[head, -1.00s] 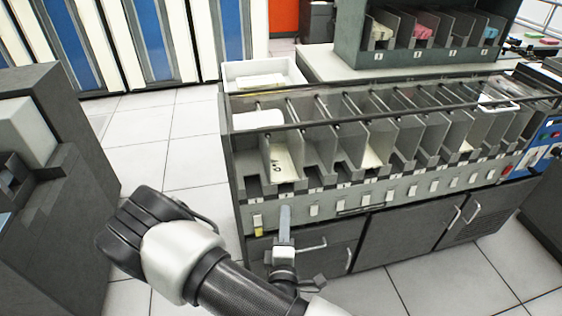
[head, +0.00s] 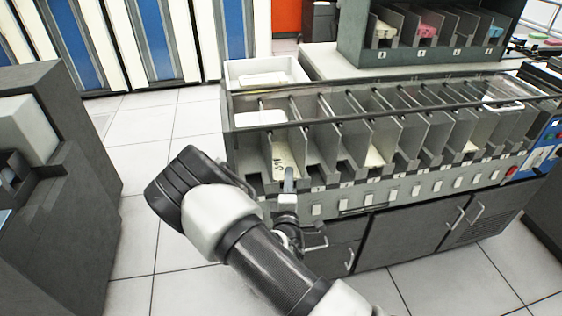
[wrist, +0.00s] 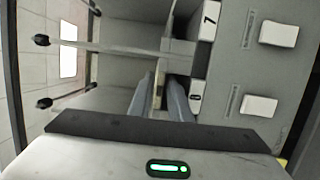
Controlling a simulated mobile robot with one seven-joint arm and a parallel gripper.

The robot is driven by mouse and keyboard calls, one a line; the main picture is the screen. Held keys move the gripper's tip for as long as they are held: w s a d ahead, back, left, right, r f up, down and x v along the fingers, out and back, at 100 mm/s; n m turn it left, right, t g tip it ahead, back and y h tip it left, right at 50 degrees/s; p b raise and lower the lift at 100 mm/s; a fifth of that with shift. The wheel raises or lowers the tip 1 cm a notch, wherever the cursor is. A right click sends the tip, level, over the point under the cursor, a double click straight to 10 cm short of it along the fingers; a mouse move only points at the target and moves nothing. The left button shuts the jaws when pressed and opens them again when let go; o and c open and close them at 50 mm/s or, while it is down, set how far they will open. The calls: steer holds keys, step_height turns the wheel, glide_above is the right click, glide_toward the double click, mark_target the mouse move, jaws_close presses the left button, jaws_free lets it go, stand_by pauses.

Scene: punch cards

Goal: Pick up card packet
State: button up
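A cream card packet (head: 281,160) with dark marks stands in a pocket near the left end of the grey sorter (head: 400,190). My gripper (head: 288,180) is at the front of that pocket, at the packet's lower end. In the wrist view, the two grey fingers of my gripper (wrist: 161,102) are apart, pointing into the pocket opening. A thin tan edge, likely the packet (wrist: 159,88), shows between them. I cannot tell whether the fingers touch it.
Other sorter pockets stand to the right, some with cream cards (head: 381,145). Metal rods cross above the pockets. A white tray (head: 262,73) sits behind the left end. A dark machine (head: 55,190) stands at the left; the floor between is clear.

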steer(key=shift+c, duration=0.4)
jaws_close()
steer(key=shift+w+r, duration=0.1)
